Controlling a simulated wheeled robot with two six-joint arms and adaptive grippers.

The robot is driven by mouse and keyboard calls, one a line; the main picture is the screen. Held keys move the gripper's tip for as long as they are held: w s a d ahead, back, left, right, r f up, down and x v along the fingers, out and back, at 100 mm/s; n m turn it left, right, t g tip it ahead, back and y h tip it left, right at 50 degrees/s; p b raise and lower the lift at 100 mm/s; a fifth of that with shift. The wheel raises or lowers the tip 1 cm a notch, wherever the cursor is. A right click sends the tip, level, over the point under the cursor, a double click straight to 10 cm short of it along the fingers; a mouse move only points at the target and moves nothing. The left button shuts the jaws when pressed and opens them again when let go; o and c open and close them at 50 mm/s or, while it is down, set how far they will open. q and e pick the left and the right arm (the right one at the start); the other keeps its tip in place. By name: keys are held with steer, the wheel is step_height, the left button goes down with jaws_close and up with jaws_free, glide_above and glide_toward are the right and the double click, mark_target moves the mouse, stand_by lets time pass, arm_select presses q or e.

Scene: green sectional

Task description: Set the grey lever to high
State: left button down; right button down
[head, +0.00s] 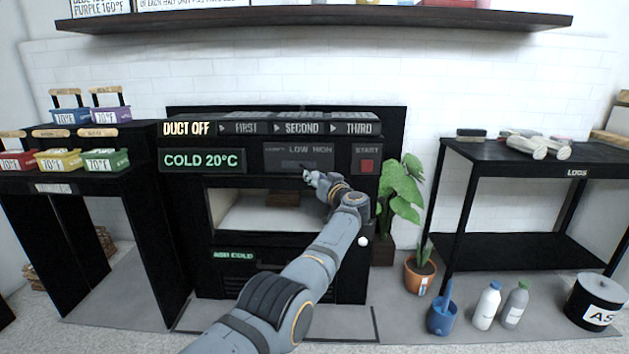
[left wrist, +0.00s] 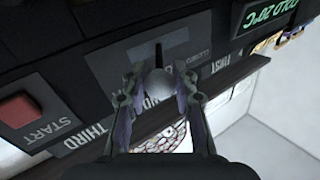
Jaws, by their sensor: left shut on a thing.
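The lever panel (head: 275,152) on the black oven front carries LOW and HIGH labels. My left gripper (head: 312,178) is at the lower edge of this panel, below the labels, and covers the lever in the head view. In the left wrist view, which is upside down, the grey lever (left wrist: 158,84) has a round knob between the two fingers of my left gripper (left wrist: 159,88), which is shut on it. A narrow dark slot or stem (left wrist: 158,54) shows beside the knob. The lever's exact setting cannot be told. My right gripper is not in view.
A red START button (head: 367,165) is right of the lever panel. A display (head: 202,160) reads COLD 20°C. The oven opening (head: 270,212) is below. A potted plant (head: 402,190) and a black table (head: 520,158) stand to the right. Small coloured bins (head: 58,160) are at left.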

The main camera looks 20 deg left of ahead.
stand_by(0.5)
arm_select(q)
steer(key=c, duration=1)
jaws_free()
